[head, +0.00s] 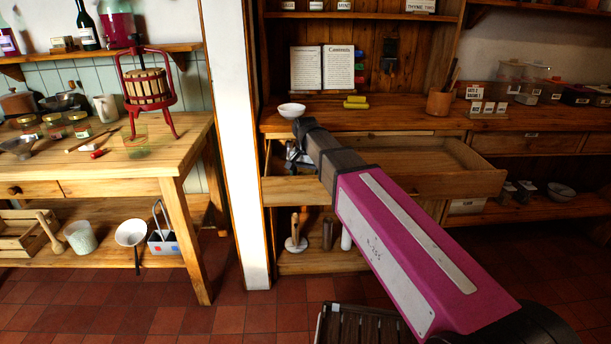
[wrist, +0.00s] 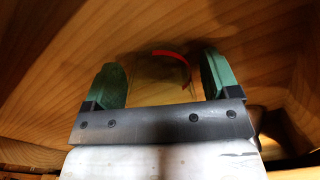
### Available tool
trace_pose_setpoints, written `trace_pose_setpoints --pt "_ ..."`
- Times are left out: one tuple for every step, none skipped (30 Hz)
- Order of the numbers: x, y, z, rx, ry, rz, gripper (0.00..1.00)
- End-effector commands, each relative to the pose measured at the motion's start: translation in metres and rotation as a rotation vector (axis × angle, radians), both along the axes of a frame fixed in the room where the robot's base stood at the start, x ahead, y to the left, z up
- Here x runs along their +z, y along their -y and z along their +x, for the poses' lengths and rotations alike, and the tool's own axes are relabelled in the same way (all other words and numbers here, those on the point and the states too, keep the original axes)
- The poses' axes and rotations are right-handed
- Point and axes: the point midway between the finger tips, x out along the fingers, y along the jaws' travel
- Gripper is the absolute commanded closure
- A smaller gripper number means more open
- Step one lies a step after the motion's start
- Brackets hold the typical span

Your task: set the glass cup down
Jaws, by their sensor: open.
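My gripper (wrist: 165,82) is open in the wrist view, with its two green-padded fingers apart over a bare wooden surface. Between and just beyond the fingers is a faint see-through shape with a curved red edge, which appears to be the glass cup (wrist: 172,54). I cannot tell whether either finger touches it. In the head view my gripper (head: 293,155) is mostly hidden behind my arm, at the left part of the open drawer (head: 420,184). The cup cannot be made out there.
A white bowl (head: 291,110) stands on the counter just above the drawer. An open book (head: 322,68), yellow blocks (head: 356,102) and a wooden utensil pot (head: 438,102) are behind. The drawer's right part looks empty. A red press (head: 147,85) stands on the left table.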

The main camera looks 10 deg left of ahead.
Motion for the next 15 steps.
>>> trace_pose_setpoints --pt "0.001 0.000 0.000 0.000 0.000 0.000 0.18" --pt "0.001 0.000 0.000 0.000 0.000 0.000 0.18" --pt "0.003 0.000 0.000 0.000 0.000 0.000 0.18" --pt "0.004 0.000 0.000 0.000 0.000 0.000 0.18" --pt "0.007 0.000 0.000 0.000 0.000 0.000 0.18" --pt "0.010 0.000 0.000 0.000 0.001 0.000 0.18" --pt "0.014 0.000 0.000 0.000 0.001 0.001 0.18" --pt "0.018 0.000 0.001 0.000 0.002 0.001 0.18" --pt "0.024 0.000 0.001 0.000 0.002 0.001 0.18" --pt "0.029 0.000 0.000 0.000 0.002 0.001 0.18" --pt "0.034 0.000 0.001 0.000 0.001 0.001 0.18" --pt "0.040 0.000 0.001 0.000 0.002 0.001 0.18" --pt "0.046 0.000 0.001 0.000 0.002 0.002 0.18" --pt "0.051 0.000 0.001 0.000 0.002 0.001 0.18" --pt "0.058 0.000 0.001 0.000 0.001 0.001 0.18"
